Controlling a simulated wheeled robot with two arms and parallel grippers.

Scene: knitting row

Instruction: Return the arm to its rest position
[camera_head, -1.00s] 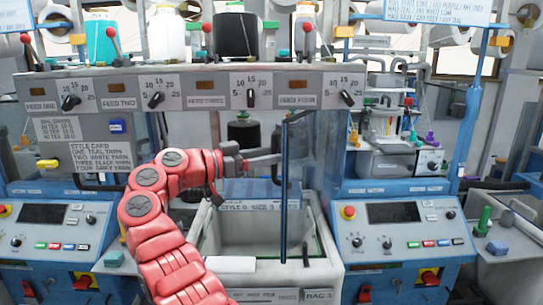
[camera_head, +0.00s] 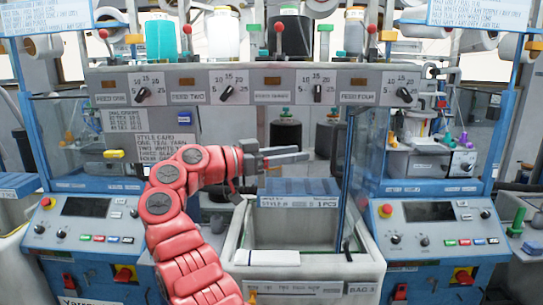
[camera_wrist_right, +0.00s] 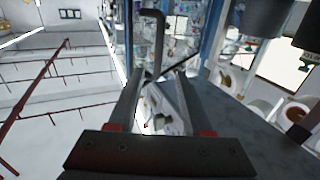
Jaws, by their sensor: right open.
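My right arm (camera_head: 168,205) is red and rises from the bottom of the head view, bent at the elbow. Its right gripper (camera_head: 306,155) points right, above the grey bin. In the wrist view the right gripper (camera_wrist_right: 160,72) has its two dark fingers apart. I see nothing held between them. A dark bent handle (camera_wrist_right: 158,30) shows beyond the fingertips in the wrist view; I cannot tell the gap between them. My left gripper is not in view.
A clear guard with a blue edge (camera_head: 346,190) stands just right of the gripper. The open grey bin (camera_head: 240,235) lies below. Blue consoles flank it, left (camera_head: 90,225) and right (camera_head: 440,225). A grey panel with dials (camera_head: 270,88) runs above the arm.

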